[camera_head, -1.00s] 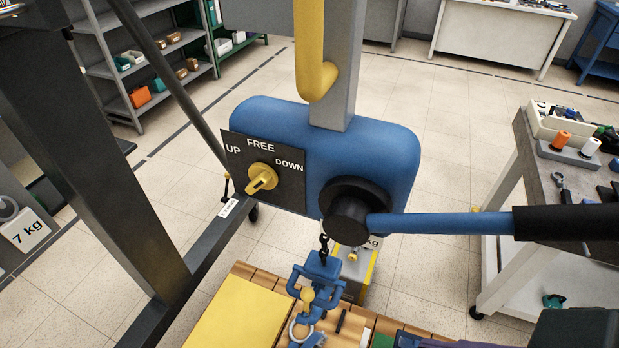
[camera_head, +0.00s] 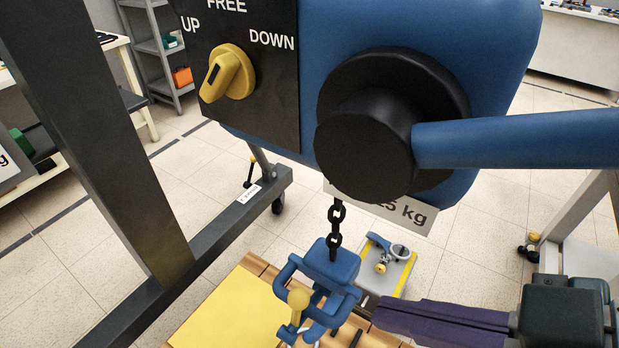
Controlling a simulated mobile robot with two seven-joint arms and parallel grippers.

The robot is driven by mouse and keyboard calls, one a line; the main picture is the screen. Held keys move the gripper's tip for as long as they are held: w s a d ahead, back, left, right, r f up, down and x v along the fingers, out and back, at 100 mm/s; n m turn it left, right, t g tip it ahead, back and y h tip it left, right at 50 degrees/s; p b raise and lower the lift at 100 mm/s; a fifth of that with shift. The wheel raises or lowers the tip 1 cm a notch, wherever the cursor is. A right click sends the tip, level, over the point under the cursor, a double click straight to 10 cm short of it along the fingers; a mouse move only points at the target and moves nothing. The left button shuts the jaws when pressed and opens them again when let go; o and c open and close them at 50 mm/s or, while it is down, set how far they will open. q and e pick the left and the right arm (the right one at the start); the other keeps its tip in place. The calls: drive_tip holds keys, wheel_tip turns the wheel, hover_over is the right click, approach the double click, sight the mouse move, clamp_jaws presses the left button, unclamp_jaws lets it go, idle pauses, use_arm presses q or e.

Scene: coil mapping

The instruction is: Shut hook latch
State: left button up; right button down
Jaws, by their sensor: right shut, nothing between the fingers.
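The blue hook (camera_head: 333,265) hangs upright on a short black chain (camera_head: 336,222) below the hoist. Its latch has a yellow knob (camera_head: 298,299) at the hook's front left. The lower end of the hook is cut off by the bottom edge, and I cannot tell whether the latch is closed. My right gripper (camera_head: 383,314) comes in from the right with its dark purple fingers shut and empty. In the picture its fingertips are just right of the hook's lower part; I cannot tell whether they touch it. My left gripper is not in view.
The blue hoist body (camera_head: 290,85), with its black hub (camera_head: 365,145) and long blue lever (camera_head: 520,138), fills the space above the hook. A yellow selector knob (camera_head: 228,73) sits on its black panel. A wooden pallet with a yellow sheet (camera_head: 230,312) lies below. A dark frame post (camera_head: 105,130) stands left.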

sight(303, 307)
drive_tip(key=x, duration=1)
drive_tip(key=shift+a+f, duration=0.1)
idle(0.3)
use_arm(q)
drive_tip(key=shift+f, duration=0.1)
use_arm(e)
drive_tip(key=shift+s+a+f, duration=0.15)
drive_tip(key=shift+s, duration=0.1)
